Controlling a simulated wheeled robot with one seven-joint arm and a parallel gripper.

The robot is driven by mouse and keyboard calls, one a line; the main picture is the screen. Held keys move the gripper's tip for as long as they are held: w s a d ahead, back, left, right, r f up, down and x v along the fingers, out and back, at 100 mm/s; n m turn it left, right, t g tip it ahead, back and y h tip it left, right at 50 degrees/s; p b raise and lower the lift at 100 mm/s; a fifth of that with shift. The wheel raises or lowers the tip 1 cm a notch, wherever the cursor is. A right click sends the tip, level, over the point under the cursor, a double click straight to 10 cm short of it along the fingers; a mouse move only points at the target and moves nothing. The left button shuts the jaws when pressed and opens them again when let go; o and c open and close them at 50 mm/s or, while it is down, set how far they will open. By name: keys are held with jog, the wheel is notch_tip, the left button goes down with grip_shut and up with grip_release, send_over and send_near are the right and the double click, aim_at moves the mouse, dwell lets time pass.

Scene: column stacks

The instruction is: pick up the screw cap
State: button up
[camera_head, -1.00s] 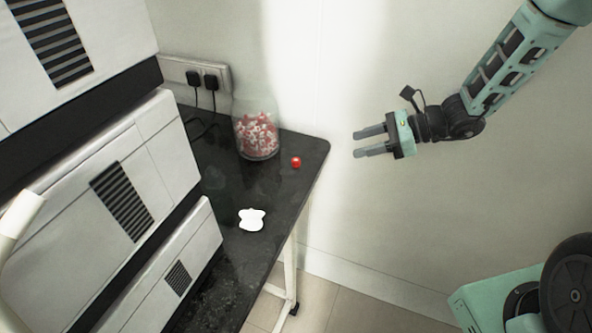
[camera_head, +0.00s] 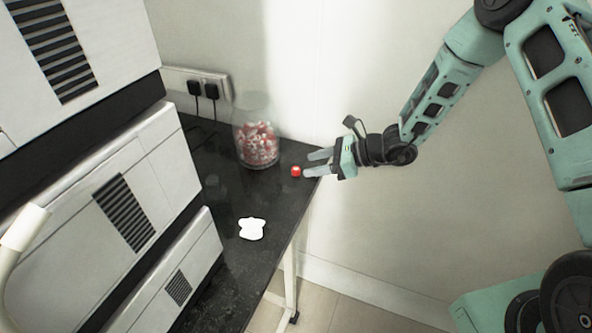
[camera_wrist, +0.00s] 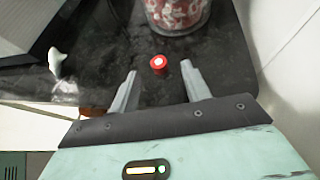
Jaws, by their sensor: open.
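The screw cap is the small red piece (camera_head: 296,171) on the dark bench top near its right edge, in front of the jar. In the wrist view the red cap (camera_wrist: 158,64), with a pale centre, lies just beyond the fingertips and between their lines. My gripper (camera_head: 306,163) is open and empty, its fingertips at the bench's right edge close to the cap. I cannot tell whether a finger touches the cap.
A clear jar (camera_head: 257,146) of red and white pieces stands just behind the cap. A white flat piece (camera_head: 251,229) lies nearer on the bench (camera_head: 272,205). Stacked white units (camera_head: 150,200) fill the left. Plugs sit in a wall socket (camera_head: 221,86).

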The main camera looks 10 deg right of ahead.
aim_at(297, 169)
jog(key=x, duration=0.4)
jog(key=shift+s+a+f, duration=0.1)
grip_shut()
